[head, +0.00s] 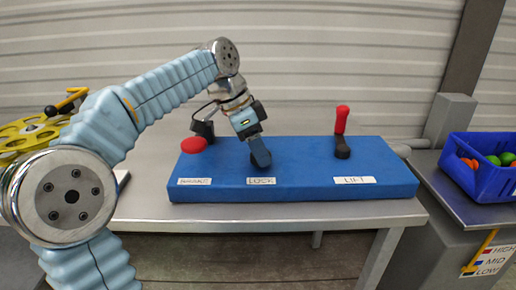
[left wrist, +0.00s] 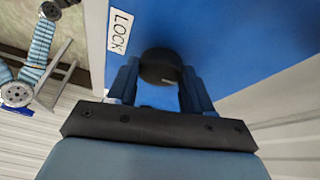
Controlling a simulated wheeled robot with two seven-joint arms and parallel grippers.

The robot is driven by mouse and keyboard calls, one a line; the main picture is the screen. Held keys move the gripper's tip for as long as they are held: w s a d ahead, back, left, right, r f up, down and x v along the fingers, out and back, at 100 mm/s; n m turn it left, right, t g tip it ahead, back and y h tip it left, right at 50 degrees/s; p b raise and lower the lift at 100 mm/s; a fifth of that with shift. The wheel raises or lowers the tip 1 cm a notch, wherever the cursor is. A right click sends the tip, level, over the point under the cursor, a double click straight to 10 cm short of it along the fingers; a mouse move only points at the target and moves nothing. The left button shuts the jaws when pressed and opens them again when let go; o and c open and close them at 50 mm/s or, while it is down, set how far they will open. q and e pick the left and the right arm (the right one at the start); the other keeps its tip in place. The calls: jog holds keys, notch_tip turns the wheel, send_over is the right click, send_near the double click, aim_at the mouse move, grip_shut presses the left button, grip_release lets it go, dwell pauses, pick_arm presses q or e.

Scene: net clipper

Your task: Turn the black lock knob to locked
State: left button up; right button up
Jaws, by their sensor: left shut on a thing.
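The black lock knob (left wrist: 160,66) is round and dark, and it sits between the two fingers of my left gripper (left wrist: 158,88) in the left wrist view. The fingers are shut on its sides. In the head view, my left gripper (head: 260,155) reaches down onto the blue panel (head: 310,188) just behind the LOCK label (head: 261,181), and hides the knob. The LOCK label also shows in the left wrist view (left wrist: 120,32). The knob's turned position cannot be told. My right gripper is not in view.
A red-topped control (head: 194,146) stands on the panel's left, behind a label. A red-handled lever (head: 342,120) stands upright behind the LIFT label (head: 354,181). A blue crate (head: 480,180) with coloured balls is at the right. A yellow wheel (head: 30,134) is at the far left.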

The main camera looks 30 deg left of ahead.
pick_arm(q)
jog(key=shift+m, duration=0.5)
jog(key=o, duration=1)
